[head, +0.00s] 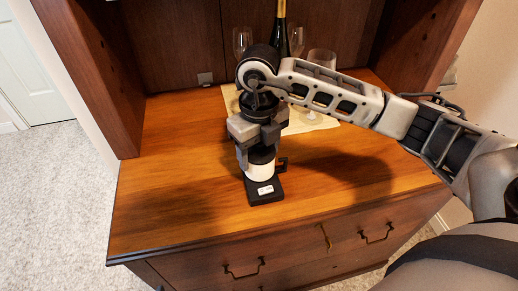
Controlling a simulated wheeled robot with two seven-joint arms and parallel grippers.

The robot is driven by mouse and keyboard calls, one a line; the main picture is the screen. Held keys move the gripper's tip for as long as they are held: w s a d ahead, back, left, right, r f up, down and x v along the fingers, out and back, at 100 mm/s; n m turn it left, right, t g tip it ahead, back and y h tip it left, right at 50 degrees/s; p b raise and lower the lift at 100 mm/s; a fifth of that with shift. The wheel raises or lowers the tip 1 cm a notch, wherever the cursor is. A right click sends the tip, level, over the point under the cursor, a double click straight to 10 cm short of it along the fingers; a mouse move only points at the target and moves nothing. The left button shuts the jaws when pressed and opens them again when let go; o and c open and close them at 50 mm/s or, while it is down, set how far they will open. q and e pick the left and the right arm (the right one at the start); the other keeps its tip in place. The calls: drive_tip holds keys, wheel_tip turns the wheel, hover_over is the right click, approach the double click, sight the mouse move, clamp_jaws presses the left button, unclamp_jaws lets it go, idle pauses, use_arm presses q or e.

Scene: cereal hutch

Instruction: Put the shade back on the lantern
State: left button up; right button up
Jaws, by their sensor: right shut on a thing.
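The lantern has a square black base (265,193) with a small white label. It stands on the wooden hutch top, and a dark hook-like part shows at its right side. A white cylinder with a dark upper band, which looks like the shade (259,172), is upright directly over the base. My right gripper (258,148) reaches down from above and is shut around the dark upper part of it. The gripper hides the top of the shade. I cannot tell whether the shade is fully seated on the base. My left gripper is not in view.
Behind my right arm, a dark bottle (280,32), a wine glass (242,40) and a clear tumbler (322,58) stand at the back around a pale mat (231,98). The wooden top (165,185) is clear at left and right. Hutch side walls flank it.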

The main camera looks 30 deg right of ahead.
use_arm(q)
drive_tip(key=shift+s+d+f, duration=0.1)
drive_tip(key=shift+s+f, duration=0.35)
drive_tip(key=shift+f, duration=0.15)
use_arm(e)
drive_tip(key=shift+f, duration=0.1)
drive_tip(key=o, duration=1.4)
drive_tip(key=shift+c, duration=0.2)
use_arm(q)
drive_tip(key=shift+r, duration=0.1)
use_arm(e)
drive_tip(key=shift+r+p, duration=1.7)
drive_tip(key=shift+r, duration=0.7)
drive_tip(key=shift+r+p, duration=0.75)
drive_tip(key=shift+r, duration=0.4)
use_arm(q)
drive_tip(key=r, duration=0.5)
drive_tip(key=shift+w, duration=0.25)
use_arm(e)
clamp_jaws()
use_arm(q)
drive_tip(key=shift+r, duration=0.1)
